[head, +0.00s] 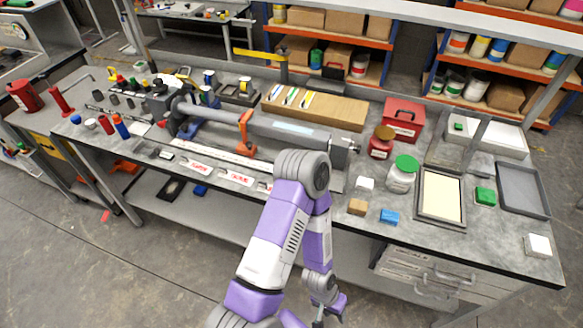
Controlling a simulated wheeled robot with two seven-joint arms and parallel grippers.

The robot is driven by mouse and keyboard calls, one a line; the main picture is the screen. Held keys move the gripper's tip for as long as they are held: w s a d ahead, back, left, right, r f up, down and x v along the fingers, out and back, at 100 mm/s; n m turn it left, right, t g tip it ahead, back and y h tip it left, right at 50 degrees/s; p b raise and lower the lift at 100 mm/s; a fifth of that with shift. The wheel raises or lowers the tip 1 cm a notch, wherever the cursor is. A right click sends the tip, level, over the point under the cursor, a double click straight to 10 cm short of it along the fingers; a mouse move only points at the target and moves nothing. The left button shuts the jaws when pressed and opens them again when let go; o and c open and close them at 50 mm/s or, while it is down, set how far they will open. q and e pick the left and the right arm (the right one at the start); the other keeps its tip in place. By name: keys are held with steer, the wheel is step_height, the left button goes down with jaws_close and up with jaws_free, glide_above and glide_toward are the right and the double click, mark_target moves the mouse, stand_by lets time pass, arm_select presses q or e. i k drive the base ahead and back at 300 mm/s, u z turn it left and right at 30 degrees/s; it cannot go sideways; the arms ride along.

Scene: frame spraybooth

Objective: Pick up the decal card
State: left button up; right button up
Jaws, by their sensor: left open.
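White decal cards with red lettering lie in a row along the front edge of the workbench: one on the left (200,166), one in the middle (237,177) and one on the right (264,187), partly hidden behind my arm. I cannot tell which of them is the decal card meant. My left gripper (331,314) is low at the bottom of the view, in front of the bench and below its top. It is open, holds nothing visible, and is well apart from the cards. My right gripper is not in view.
A long grey tube (290,131) with an orange clamp (244,134) lies behind the cards. To the right are a red box (403,119), a green-lidded jar (402,172), a framed tray (440,216), and small wooden (357,207) and blue (389,217) blocks near the front edge.

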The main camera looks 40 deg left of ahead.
mark_target(225, 173)
steer(key=z, duration=1.55)
steer(key=k, duration=1.45)
steer(key=u, duration=1.5)
